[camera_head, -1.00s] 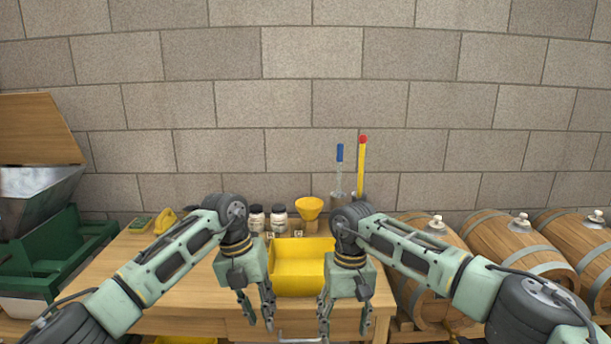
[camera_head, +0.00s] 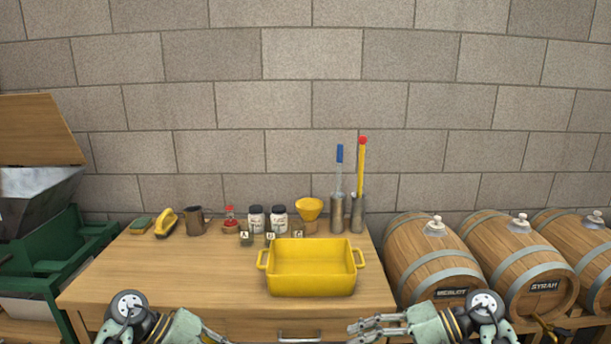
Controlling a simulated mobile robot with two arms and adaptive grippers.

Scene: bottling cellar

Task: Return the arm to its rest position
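My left gripper (camera_head: 215,336) is low at the bottom edge of the view, in front of the table; its fingers are mostly cut off by the frame. My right gripper (camera_head: 362,331) is at the bottom edge too, pointing left, with its fingers apart and nothing between them. Both arms are folded down below the table top, clear of the yellow tub (camera_head: 311,281). The rest of both arms is out of the frame.
Barrels (camera_head: 432,258) stand right, a green machine (camera_head: 60,255) left. The table's left half is clear.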

